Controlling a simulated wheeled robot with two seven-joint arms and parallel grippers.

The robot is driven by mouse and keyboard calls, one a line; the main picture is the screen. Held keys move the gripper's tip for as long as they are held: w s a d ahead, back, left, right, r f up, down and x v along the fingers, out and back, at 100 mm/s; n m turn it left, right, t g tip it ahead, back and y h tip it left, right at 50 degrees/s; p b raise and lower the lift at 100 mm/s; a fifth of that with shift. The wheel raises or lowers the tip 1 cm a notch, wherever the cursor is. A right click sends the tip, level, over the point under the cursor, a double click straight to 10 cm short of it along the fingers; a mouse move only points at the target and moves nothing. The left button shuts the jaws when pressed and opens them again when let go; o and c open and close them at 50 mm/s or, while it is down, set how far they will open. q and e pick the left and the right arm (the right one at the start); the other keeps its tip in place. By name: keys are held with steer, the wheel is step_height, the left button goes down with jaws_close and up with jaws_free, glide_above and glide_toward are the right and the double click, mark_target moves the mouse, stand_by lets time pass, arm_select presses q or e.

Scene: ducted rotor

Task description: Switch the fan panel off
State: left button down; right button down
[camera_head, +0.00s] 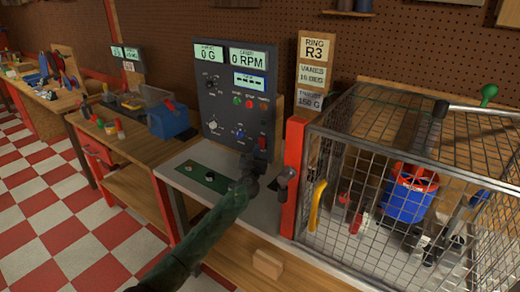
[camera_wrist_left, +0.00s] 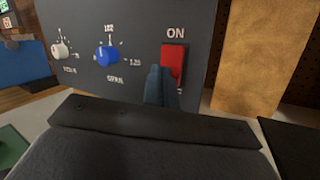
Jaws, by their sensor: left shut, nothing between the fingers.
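The fan panel (camera_head: 236,98) is a dark upright box with displays reading 0 G and 0 RPM. Its red rocker switch (camera_head: 263,142) sits at the lower right; in the left wrist view the red switch (camera_wrist_left: 173,63) has ON printed above it. My left gripper (camera_head: 258,162) is shut and empty, just in front of the switch's lower part. In the left wrist view its fingertips (camera_wrist_left: 157,85) overlap the switch's lower left edge; I cannot tell whether they touch. The marking below the switch is mostly hidden. My right gripper is not in view.
A blue knob (camera_wrist_left: 107,57) and a white knob (camera_wrist_left: 60,49) are left of the switch. A green plate (camera_head: 203,175) lies on the bench at left.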

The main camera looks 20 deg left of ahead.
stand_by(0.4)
arm_select(q)
steer(key=shift+w+d+f+b, duration=0.1)
steer(key=shift+w+f+b, duration=0.1)
steer(key=shift+w+b, duration=0.15)
stand_by(0.4)
steer(key=shift+r, duration=0.1)
stand_by(0.3)
steer(key=shift+s+a+r+p, duration=0.15)
steer(key=shift+s+p, duration=0.2)
steer(key=shift+s, duration=0.05)
steer(key=shift+s+a+r+p, duration=0.1)
steer(key=shift+s+r+p, duration=0.05)
steer(key=shift+s+p, duration=0.2)
